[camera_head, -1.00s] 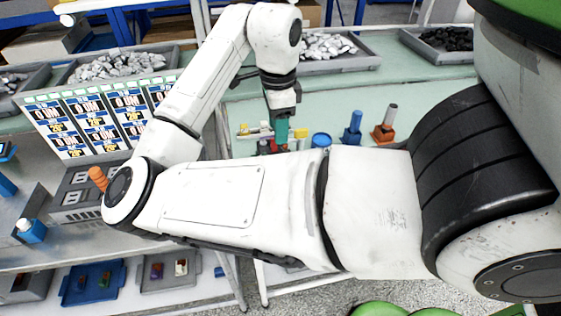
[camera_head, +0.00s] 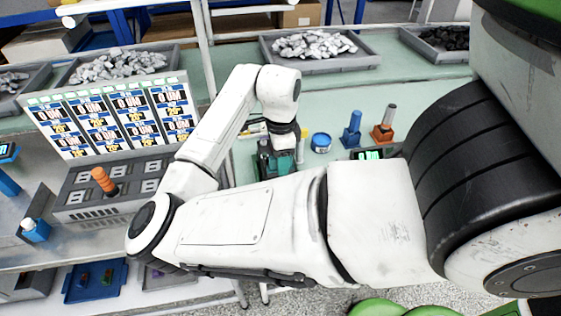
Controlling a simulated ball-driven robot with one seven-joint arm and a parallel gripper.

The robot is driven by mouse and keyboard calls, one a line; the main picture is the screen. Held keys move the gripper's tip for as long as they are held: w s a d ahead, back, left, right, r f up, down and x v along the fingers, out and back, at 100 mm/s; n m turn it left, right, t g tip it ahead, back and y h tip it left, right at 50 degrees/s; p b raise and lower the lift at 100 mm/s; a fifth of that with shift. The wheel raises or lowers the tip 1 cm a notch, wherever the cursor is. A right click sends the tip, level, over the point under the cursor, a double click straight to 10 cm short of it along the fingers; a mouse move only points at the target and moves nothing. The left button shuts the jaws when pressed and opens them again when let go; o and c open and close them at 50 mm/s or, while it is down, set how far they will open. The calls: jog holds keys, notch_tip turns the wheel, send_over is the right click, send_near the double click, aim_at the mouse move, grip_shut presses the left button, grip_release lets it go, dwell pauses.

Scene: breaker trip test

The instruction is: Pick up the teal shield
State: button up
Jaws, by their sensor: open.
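My gripper (camera_head: 274,163) is at the end of the white arm, low over the pale green bench top and partly behind my forearm. Its fingertips are hard to make out. A teal patch (camera_head: 285,163) shows right at the gripper. I cannot tell whether it is the teal shield or part of the gripper itself. No other teal shield stands out clearly in view. The gripper is open.
Right of the gripper stand a blue round tin (camera_head: 321,142), a blue piece (camera_head: 351,131), an orange-based piece (camera_head: 383,125) and a small green display (camera_head: 369,155). A grey socket box (camera_head: 75,207) with an orange peg (camera_head: 104,181) is at left. My forearm covers the front.

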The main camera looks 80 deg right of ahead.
jog(key=shift+c, duration=0.5)
grip_shut()
